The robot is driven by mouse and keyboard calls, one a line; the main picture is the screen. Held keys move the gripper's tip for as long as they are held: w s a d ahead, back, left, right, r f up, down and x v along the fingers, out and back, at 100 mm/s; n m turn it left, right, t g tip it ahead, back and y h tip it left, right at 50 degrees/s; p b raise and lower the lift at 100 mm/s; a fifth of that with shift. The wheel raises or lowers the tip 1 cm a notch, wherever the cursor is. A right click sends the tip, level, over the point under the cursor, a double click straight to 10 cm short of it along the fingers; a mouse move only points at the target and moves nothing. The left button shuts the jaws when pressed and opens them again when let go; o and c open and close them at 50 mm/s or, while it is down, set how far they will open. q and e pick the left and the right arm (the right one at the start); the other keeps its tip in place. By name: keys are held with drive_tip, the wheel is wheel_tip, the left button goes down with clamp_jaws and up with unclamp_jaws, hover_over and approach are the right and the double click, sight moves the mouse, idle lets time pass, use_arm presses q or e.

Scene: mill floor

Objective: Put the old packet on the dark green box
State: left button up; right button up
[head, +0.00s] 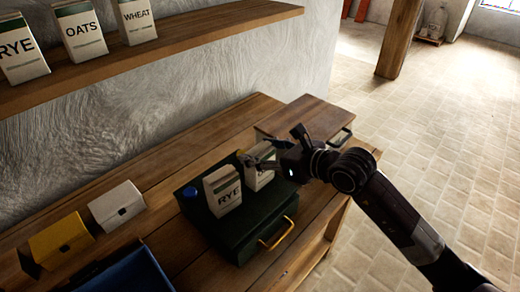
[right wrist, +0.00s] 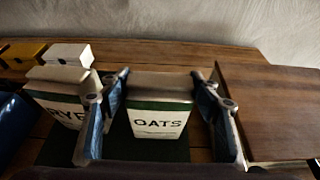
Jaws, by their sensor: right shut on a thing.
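The dark green box (head: 262,222) with a yellow handle lies on the wooden workbench. A white RYE packet (head: 223,191) stands upright on its top. My right gripper (head: 262,163) is shut on a white and green OATS packet (head: 258,179), just behind and right of the RYE packet. The right wrist view shows the OATS packet (right wrist: 158,120) between the two fingers, with the RYE packet (right wrist: 62,105) on the left. The OATS packet is over the box's far right part; I cannot tell whether its base touches the lid. My left gripper is not in view.
A wooden box (head: 305,119) stands right behind the green box. A yellow box (head: 62,239), a white box (head: 117,206) and a blue bin (head: 130,274) are at left. RYE, OATS and WHEAT packets stand on the shelf (head: 180,42).

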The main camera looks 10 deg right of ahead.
drive_tip(key=o, duration=2.1)
drive_tip(key=shift+c, duration=0.2)
drive_tip(key=shift+r, duration=0.1)
drive_tip(key=b+v, duration=0.3)
drive_tip(key=v, duration=0.9)
drive_tip(key=shift+b, duration=0.35)
